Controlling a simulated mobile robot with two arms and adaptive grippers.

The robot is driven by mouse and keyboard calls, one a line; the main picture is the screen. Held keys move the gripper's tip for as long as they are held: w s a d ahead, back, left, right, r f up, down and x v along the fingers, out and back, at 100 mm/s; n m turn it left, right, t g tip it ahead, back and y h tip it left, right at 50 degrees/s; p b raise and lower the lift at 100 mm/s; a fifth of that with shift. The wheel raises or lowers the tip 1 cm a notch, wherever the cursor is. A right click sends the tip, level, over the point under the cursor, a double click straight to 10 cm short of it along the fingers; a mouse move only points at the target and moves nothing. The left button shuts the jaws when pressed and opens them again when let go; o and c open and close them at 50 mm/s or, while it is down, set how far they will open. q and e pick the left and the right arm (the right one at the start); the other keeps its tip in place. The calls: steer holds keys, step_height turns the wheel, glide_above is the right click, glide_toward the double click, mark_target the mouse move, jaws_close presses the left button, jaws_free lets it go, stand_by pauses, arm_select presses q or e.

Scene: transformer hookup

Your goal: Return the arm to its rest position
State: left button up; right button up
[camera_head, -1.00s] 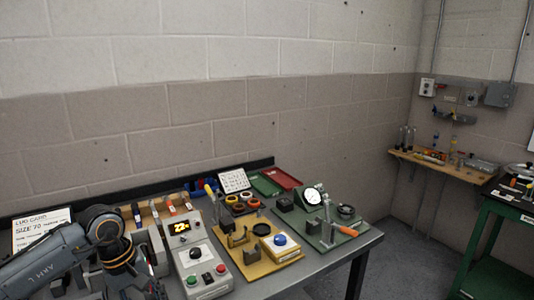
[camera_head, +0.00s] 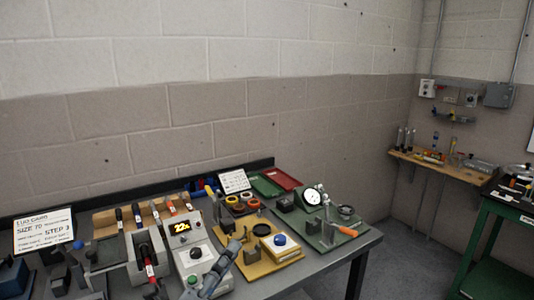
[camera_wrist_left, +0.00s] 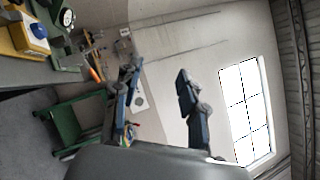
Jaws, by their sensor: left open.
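My left gripper (camera_head: 216,270) shows at the bottom edge of the head view, in front of the control box with the lit display. My right gripper is in neither view.
The bench carries a control box (camera_head: 181,229), a yellow fixture (camera_head: 256,268), a green fixture (camera_head: 346,238), a lug card (camera_head: 44,231) and trays (camera_head: 283,179). A wooden shelf (camera_head: 440,167) and a green cart (camera_head: 495,219) stand at right. Floor lies between.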

arm_select(q)
steer(key=s+a+f+n+g+y, duration=0.35)
steer(key=a+f+n+y, duration=0.25)
steer(key=f+n, duration=0.4)
steer(key=s+a+f+n+g+y, duration=0.35)
steer(key=a+f+n+y, duration=0.25)
steer(key=f+n, duration=0.35)
steer(key=s+a+f+n+g, duration=0.1)
steer(key=s+f+n+g, duration=0.35)
steer(key=s, duration=0.45)
steer(key=s+f+n+g, duration=0.35)
steer(key=s+f, duration=0.25)
steer(key=s, duration=0.4)
step_height(320, 180, down, 28)
steer(key=s+r+g, duration=0.1)
steer(key=s+g, duration=0.1)
steer(key=s+a+f, duration=0.3)
steer(key=s+f, duration=1.2)
steer(key=s, duration=0.1)
steer(key=shift+s+f+g+h, duration=0.3)
steer(key=shift+s+f+g, duration=0.05)
steer(key=shift+s+g, duration=0.05)
